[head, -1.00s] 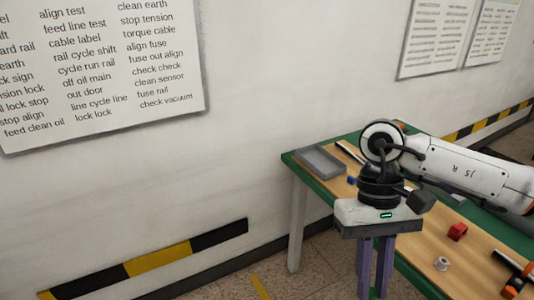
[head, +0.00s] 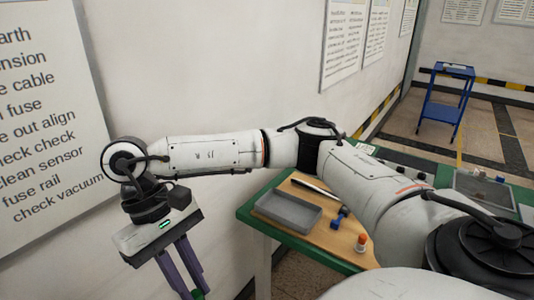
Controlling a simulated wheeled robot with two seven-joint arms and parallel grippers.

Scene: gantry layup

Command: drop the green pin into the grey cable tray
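The grey cable tray (head: 262,208) is an open, shallow, empty-looking box at the near left corner of the green-edged table. My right gripper (head: 192,293) hangs in front of the wall, left of the tray and beyond the table's edge, with its purple fingers pointing down. A small green piece (head: 198,294), which looks like the green pin, shows between the fingertips at the bottom edge of the picture. The fingers appear shut on it; its lower part is cut off. My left gripper is not in view.
On the table (head: 251,227), a blue part (head: 341,217), an orange-and-white part (head: 361,244) and a dark strip (head: 314,188) lie near the tray. My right arm crosses above the table. A blue cart (head: 436,107) stands far back.

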